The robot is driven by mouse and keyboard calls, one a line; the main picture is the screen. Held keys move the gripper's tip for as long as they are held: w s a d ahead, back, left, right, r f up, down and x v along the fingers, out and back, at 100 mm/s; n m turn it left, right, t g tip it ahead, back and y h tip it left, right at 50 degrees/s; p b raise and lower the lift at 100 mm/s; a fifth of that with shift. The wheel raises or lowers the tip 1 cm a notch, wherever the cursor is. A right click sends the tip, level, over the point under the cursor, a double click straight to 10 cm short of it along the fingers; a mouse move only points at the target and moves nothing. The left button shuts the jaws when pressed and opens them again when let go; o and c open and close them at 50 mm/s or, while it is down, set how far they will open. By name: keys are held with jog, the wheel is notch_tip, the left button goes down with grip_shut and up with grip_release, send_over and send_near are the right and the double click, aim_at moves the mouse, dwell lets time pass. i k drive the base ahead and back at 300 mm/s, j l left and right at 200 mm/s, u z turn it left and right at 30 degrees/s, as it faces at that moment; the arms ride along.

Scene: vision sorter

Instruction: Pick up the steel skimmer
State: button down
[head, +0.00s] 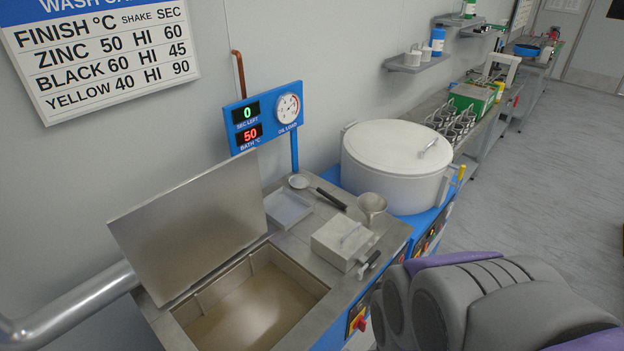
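The steel skimmer (299,182) lies on the steel worktop of the wash station, near the wall. Its round pale head is at the left, and its dark handle (331,198) points right and toward me. It lies behind a shallow clear tray (288,209) and left of a metal cup or funnel (371,204). Nothing holds it. Grey and purple parts of my own arm fill the lower right of the head view. I cannot make out gripper fingers there, so my gripper is not in view.
An open lid (190,228) stands over a bath of murky liquid (255,312) at the front left. A lidded metal box (343,240) sits right of the bath. A display post (265,118) rises behind the skimmer. A large white lidded drum (395,165) stands to the right.

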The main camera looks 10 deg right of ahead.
aim_at(298, 181)
jog(key=l+u, duration=0.1)
jog(key=u, duration=0.25)
jog(key=i+l+u, duration=0.1)
jog(key=u, duration=0.25)
jog(key=i+l+u, duration=0.3)
jog(key=l, duration=0.8)
jog(key=l+u, duration=0.35)
jog(key=l, duration=1.35)
